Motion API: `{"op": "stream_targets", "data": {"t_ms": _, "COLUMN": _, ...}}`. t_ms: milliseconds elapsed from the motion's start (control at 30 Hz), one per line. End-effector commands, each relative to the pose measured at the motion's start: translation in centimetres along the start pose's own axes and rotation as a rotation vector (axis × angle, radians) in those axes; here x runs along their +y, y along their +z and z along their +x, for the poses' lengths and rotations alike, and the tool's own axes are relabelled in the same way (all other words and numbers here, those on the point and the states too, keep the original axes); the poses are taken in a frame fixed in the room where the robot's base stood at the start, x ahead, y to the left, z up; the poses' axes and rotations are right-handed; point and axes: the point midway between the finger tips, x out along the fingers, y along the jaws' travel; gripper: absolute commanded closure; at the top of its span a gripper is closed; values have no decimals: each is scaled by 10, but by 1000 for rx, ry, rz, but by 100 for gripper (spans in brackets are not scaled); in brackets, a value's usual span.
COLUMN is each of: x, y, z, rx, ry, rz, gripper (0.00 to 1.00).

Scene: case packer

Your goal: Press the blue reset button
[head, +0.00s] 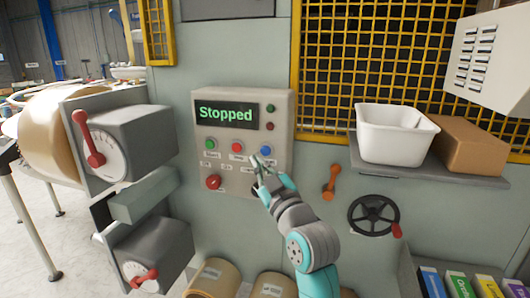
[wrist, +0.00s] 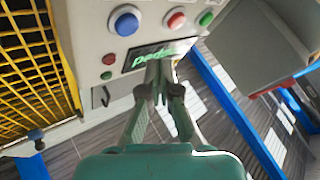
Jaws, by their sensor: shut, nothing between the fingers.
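The blue reset button (head: 266,150) is at the right end of a row of three buttons on a beige control panel (head: 284,112). It also shows large and unobstructed in the wrist view (wrist: 125,20). My gripper (head: 256,164) is shut and empty, just below and slightly left of the blue button in the head view. In the wrist view the fingertips (wrist: 160,70) are together, below and right of the blue button, over the lower edge of the display. I cannot tell whether the fingers touch the panel.
A red button (head: 237,147) and a green button (head: 210,144) are left of the blue one. The display (head: 226,114) reads "Stopped". A red knob (head: 213,182) sits lower left. A shelf (head: 470,178) with a white bin (head: 394,134) juts out at right.

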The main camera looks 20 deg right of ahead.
Motion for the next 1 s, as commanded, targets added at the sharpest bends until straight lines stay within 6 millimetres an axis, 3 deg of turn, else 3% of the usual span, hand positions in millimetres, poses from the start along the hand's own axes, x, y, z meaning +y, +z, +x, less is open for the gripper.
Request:
{"op": "stream_targets", "data": {"t_ms": 300, "x": -10, "y": -10, "z": -13, "rx": 1, "ry": 0, "rz": 0, "gripper": 100}}
{"op": "stream_targets", "data": {"t_ms": 1000, "x": -10, "y": -10, "z": -13, "rx": 0, "ry": 0, "rz": 0, "gripper": 100}}
